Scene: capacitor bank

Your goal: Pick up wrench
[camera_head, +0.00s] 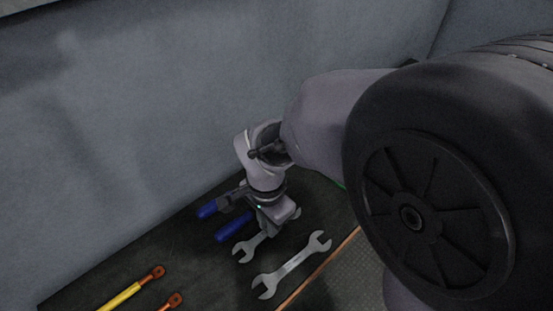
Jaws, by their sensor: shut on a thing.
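Two silver open-ended wrenches lie on the dark work surface. One wrench (292,265) lies fully in view near the wooden edge, with nothing touching it. The other wrench (245,250) is partly hidden under my gripper (268,232), with one open end showing at the lower left. My gripper points down and is shut on this partly hidden wrench. The fingertips are small and mostly covered by the gripper body. I cannot tell whether the wrench is lifted off the surface.
A tool with blue handles (232,229) lies just left of my gripper. A yellow tool with an orange end (130,291) and another orange end (172,301) are at the lower left. A grey wall (130,130) rises behind the surface. A wooden edge (322,267) borders the front.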

